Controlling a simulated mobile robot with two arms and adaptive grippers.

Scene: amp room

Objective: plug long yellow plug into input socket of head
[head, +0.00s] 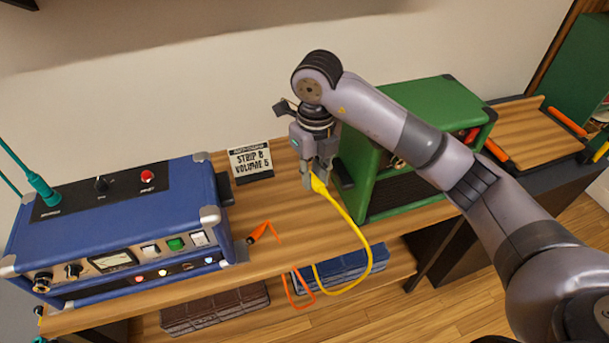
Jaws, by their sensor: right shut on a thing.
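My right gripper (318,178) is shut on the yellow plug (319,186) and holds it above the wooden bench, left of the green box. The yellow cable (367,245) loops down from the plug past the bench's front edge. The blue amp head (120,235) stands at the left, with a meter, knobs, switches and small lights on its front. I cannot tell which opening is the input socket. The gripper fingers hide part of the plug. My left gripper is not in view.
An orange plug (257,233) with its cable lies by the blue head's right corner. The green box (410,115) is close to my gripper's right. A wooden tray (530,135) is at the far right. Boxes sit on the lower shelf.

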